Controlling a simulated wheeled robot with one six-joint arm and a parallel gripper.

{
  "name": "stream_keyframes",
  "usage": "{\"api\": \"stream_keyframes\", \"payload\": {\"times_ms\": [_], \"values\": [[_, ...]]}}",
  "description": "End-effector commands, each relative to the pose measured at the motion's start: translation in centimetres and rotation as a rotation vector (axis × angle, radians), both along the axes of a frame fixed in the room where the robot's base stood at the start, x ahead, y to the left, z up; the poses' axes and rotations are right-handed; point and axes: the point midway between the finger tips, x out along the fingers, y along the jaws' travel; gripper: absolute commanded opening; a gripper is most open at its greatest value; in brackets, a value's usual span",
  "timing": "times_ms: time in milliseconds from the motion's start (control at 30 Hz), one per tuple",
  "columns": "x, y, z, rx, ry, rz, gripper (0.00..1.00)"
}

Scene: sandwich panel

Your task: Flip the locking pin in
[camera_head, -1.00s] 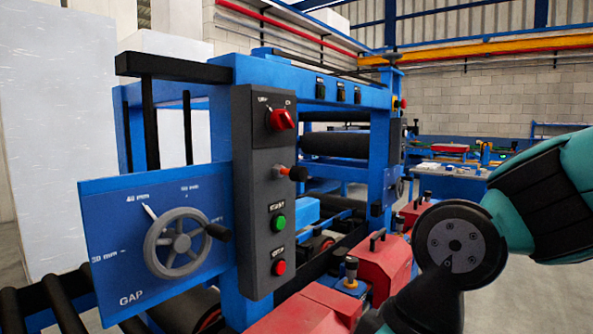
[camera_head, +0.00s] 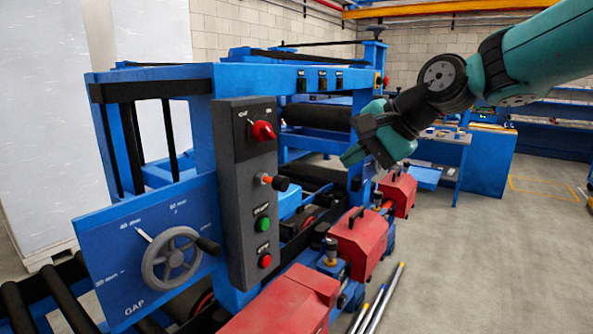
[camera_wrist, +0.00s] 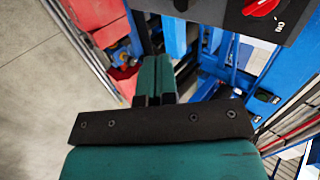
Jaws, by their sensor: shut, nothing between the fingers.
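The locking pin (camera_head: 272,182), with an orange collar and a black knob, sticks out of the dark grey control panel (camera_head: 238,150) between the red rotary switch (camera_head: 263,131) and the green button. My gripper (camera_head: 352,157) is to the right of the panel, apart from the pin, above the red housings. Its teal fingers (camera_wrist: 155,75) are together and empty in the wrist view. The panel (camera_wrist: 215,22) and red switch (camera_wrist: 260,7) also show at the top of that view. A dark knob at its top edge is cut off, and I cannot tell if it is the pin.
The blue plate with a handwheel (camera_head: 170,257) stands left of the panel. Red housings (camera_head: 362,240) line the machine's near side, with rods (camera_head: 378,300) on the floor beside them. Open floor (camera_head: 480,260) lies to the right. Blue frame posts stand behind the panel.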

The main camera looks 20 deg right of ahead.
Motion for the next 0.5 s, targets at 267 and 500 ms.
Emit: {"api": "stream_keyframes", "payload": {"times_ms": [267, 500], "values": [[0.3, 0.4, -0.5, 0.000, 0.001, 0.005, 0.00], [2.6, 2.3, -3.2, -0.001, 0.006, 0.009, 0.00]]}}
